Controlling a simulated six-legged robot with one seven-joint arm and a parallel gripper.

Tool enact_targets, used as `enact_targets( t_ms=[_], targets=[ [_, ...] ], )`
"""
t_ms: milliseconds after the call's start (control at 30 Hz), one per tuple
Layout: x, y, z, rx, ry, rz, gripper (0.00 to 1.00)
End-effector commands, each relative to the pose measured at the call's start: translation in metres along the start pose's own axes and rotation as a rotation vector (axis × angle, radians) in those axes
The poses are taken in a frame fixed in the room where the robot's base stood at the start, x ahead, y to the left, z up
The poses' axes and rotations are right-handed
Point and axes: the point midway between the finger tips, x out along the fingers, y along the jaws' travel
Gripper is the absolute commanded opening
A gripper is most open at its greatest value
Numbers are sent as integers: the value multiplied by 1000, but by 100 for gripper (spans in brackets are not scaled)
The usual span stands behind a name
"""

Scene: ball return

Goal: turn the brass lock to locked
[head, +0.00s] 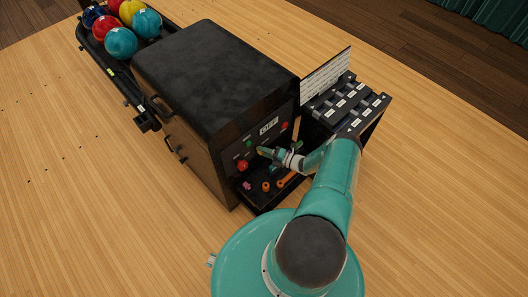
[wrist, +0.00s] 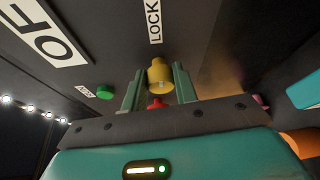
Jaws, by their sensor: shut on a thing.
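The brass lock (wrist: 160,74) is a small yellow cylinder on the dark panel, just below a white label reading LOCK in the wrist view. My gripper (wrist: 159,88) has its two green fingers on either side of the lock and is shut on it. A red part shows just below the lock between the fingers. In the head view my gripper (head: 268,152) reaches the front panel (head: 258,138) of the black machine. The lock is too small there to tell its angle, and its turned position is unclear in the wrist view.
A green button (wrist: 105,92) and a white OFF label (wrist: 45,32) are left of the lock. In the head view, a red knob (head: 242,165) is at lower left of the panel. A tray (head: 262,203) with small coloured items lies below. A labelled rack (head: 347,103) stands right.

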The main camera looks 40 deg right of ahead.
Motion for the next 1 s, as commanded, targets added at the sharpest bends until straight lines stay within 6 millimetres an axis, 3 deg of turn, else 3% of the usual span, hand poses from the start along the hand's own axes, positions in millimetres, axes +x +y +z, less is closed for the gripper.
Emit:
enact_targets(
  t_ms=[367,400,500,833,1000],
  targets=[
    [0,0,1,5,-2,2,6],
    [0,0,1,4,-2,2,33],
    [0,0,1,4,-2,2,51],
    [-2,0,1,4,-2,1,51],
    [-22,0,2,3,-3,-1,51]
  ],
)
